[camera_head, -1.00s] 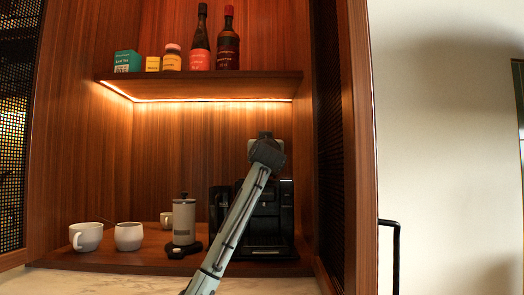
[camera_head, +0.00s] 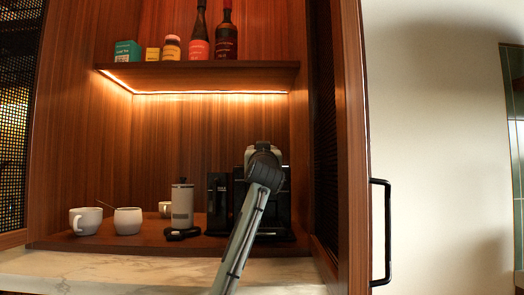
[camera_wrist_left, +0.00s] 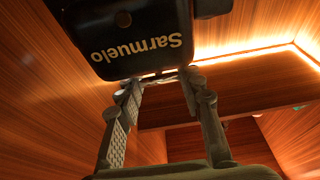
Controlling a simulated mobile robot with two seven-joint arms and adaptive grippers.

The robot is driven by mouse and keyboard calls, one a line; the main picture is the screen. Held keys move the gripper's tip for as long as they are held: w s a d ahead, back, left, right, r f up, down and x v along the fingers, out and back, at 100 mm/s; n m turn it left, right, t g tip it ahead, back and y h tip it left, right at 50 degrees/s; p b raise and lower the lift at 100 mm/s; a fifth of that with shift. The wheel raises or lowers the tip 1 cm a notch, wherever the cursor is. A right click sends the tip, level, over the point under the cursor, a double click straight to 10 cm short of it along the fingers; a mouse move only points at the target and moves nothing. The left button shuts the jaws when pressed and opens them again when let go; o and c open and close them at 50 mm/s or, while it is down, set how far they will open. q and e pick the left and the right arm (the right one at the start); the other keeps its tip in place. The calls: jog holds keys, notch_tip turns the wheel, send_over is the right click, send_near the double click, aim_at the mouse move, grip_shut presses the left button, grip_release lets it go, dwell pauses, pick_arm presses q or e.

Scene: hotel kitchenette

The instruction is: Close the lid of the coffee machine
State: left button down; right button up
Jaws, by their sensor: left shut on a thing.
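The black coffee machine (camera_head: 219,200) stands at the right end of the cabinet niche. My left gripper (camera_head: 263,160) is at its top, and my wrist and arm hide much of its front. In the left wrist view, a dark panel lettered "Sarmuelo" (camera_wrist_left: 130,30), upside down in the picture, looks like the machine's lid. The left gripper's fingers (camera_wrist_left: 160,82) meet the panel's edge, one at each side, and are shut on it. The fingertips are partly hidden, and the lid's exact angle cannot be told. My right gripper is not in view.
A grey canister (camera_head: 182,207) stands left of the machine, with a small black object (camera_head: 182,233) before it. White cups (camera_head: 85,221) stand further left. A shelf (camera_head: 200,75) with bottles hangs above. The cabinet's side wall (camera_head: 325,130) is close on the right. The marble counter (camera_head: 120,268) in front is clear.

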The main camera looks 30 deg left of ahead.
pick_arm(q)
jog(key=shift+w+f, duration=0.1)
jog(key=shift+f, duration=0.15)
jog(key=c, duration=1)
grip_release()
jog(key=shift+a+r, duration=0.1)
jog(key=shift+o, duration=0.2)
jog(key=v, duration=1.2)
